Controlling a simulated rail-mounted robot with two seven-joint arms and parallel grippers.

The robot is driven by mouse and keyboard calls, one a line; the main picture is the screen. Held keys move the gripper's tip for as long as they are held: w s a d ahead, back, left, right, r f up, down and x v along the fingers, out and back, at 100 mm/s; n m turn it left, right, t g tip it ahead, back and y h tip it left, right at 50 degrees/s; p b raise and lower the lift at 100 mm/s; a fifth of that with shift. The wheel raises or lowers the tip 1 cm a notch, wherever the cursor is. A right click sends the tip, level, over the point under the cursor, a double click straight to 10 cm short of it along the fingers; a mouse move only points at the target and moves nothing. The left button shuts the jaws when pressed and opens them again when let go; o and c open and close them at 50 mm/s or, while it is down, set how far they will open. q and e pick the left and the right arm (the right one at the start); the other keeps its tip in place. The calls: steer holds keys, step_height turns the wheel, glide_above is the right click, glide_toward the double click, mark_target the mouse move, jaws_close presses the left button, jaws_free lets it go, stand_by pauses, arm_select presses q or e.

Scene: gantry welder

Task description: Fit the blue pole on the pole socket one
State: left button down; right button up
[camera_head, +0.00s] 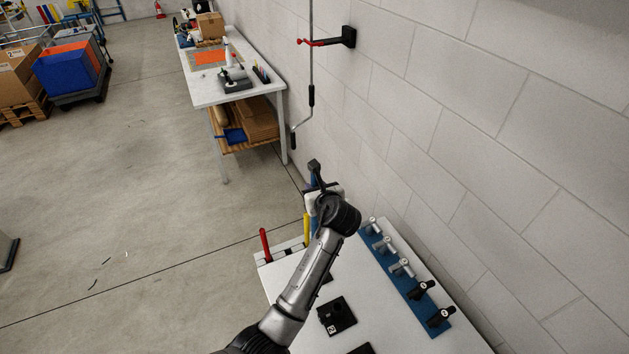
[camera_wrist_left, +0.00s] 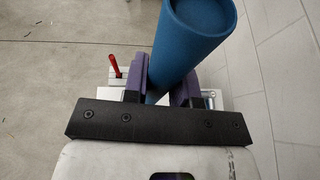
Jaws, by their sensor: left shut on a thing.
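My left gripper (camera_head: 315,186) is shut on the blue pole (camera_wrist_left: 190,45), which stands up between the purple finger pads in the left wrist view. In the head view the gripper is at the far end of the white table (camera_head: 386,317), and the arm hides most of the pole. A black socket block marked 2 (camera_head: 337,316) lies on the table. A dark edge beside my forearm may be another block; its label is hidden. My right gripper is not in view.
A red pole (camera_head: 265,243) and a yellow pole (camera_head: 306,229) stand in a white rack at the table's far left. A blue board (camera_head: 408,284) with several silver and black fittings lies along the right, near the block wall. A workbench (camera_head: 211,96) stands beyond.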

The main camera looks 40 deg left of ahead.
arm_select(q)
step_height(320, 180, down, 6)
steer(key=b, duration=0.6)
steer(key=shift+s+f+g+b, duration=0.15)
steer(key=shift+g+b, duration=0.15)
steer(key=shift+b, duration=0.1)
stand_by(0.4)
steer(key=shift+d+p, duration=0.1)
steer(key=shift+p, duration=0.35)
steer(key=shift+s+p, duration=0.1)
steer(key=shift+p, duration=0.35)
stand_by(0.4)
steer(key=shift+f, duration=0.1)
stand_by(0.3)
